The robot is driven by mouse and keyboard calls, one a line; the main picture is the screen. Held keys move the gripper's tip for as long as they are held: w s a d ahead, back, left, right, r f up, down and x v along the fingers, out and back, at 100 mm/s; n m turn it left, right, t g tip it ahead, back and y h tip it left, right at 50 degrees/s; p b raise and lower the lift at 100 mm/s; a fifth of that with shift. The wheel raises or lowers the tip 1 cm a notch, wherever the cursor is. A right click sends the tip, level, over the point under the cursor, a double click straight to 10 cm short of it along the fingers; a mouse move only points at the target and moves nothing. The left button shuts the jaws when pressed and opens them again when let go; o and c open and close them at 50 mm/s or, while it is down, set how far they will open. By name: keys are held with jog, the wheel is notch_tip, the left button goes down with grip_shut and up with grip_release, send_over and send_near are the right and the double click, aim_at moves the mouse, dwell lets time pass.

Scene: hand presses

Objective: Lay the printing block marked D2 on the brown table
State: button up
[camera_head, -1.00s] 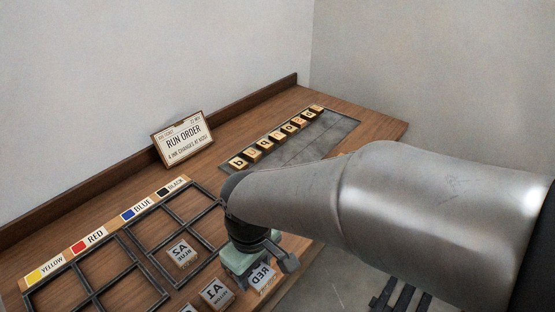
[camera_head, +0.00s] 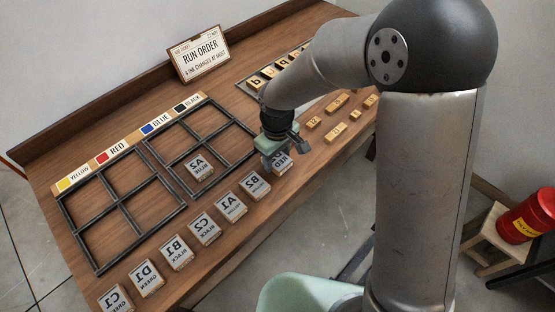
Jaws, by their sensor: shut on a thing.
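My gripper (camera_head: 281,147) is shut on a pale block (camera_head: 284,165) at the right end of the front row. The word RED shows on the block's face; the rest of its marking is hidden by the jaws, so I cannot read D2. The block is on or just above the brown table (camera_head: 222,92); I cannot tell which. Nearby printing blocks are marked in mirror writing: B2 (camera_head: 255,186), A1 (camera_head: 231,207), C2 (camera_head: 205,228), B1 (camera_head: 177,252), D1 (camera_head: 146,277) and C1 (camera_head: 115,298).
Two black grid frames (camera_head: 124,204) lie on the table; block A2 (camera_head: 199,167) sits in a cell of the right one. Small wooden pieces (camera_head: 336,131) lie to the right.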

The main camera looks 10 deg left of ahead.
aim_at(277, 157)
jog(key=shift+w+f, duration=0.2)
jog(key=shift+f, duration=1.55)
jog(key=shift+f, duration=0.15)
jog(key=shift+f, duration=0.15)
jog(key=o, duration=1)
notch_tip(277, 157, up, 13)
jog(key=shift+f, duration=0.15)
